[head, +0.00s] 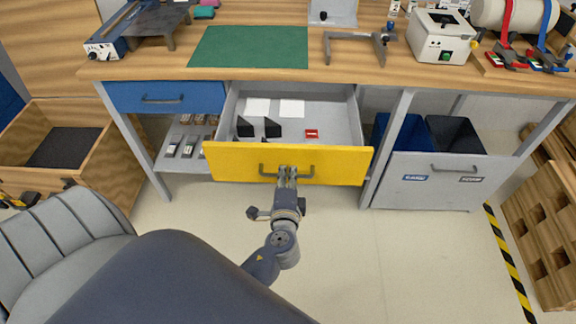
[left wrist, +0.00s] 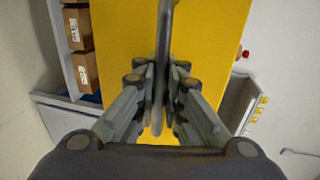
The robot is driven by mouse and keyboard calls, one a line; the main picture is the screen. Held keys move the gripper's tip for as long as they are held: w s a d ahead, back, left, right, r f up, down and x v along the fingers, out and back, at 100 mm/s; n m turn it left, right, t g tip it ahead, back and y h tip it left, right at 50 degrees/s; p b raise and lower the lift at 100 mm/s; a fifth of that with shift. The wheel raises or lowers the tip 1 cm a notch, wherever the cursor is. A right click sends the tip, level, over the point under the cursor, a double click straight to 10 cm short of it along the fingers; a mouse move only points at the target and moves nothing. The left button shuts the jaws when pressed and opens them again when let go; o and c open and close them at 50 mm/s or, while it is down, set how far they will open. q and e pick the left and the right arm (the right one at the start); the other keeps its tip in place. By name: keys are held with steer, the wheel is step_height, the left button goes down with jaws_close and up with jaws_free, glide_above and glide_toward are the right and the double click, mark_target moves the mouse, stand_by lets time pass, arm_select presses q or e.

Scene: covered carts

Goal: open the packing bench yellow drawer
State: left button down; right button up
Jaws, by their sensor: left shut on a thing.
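The yellow drawer (head: 225,163) of the packing bench (head: 345,75) stands pulled out in the head view, its grey inside showing. White sheets, black wedge-shaped pieces and a small red item lie in it. My left gripper (head: 288,172) is at the middle of the yellow front, shut on the drawer's dark bar handle (head: 306,175). In the left wrist view the fingers (left wrist: 158,85) close on the handle (left wrist: 164,45) from both sides, with the yellow front (left wrist: 210,30) behind. My right gripper is not in view.
A closed blue drawer (head: 165,97) is left of the yellow one. A grey bin unit (head: 425,168) stands at the right. An open wooden box (head: 105,170) is at the left. The floor (head: 390,250) before the drawer is clear, with a yellow-black stripe (head: 510,262) at the right.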

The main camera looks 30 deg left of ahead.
arm_select(q)
steer(key=c, duration=2)
jaws_free()
steer(key=shift+r, duration=0.1)
steer(key=v, duration=1.2)
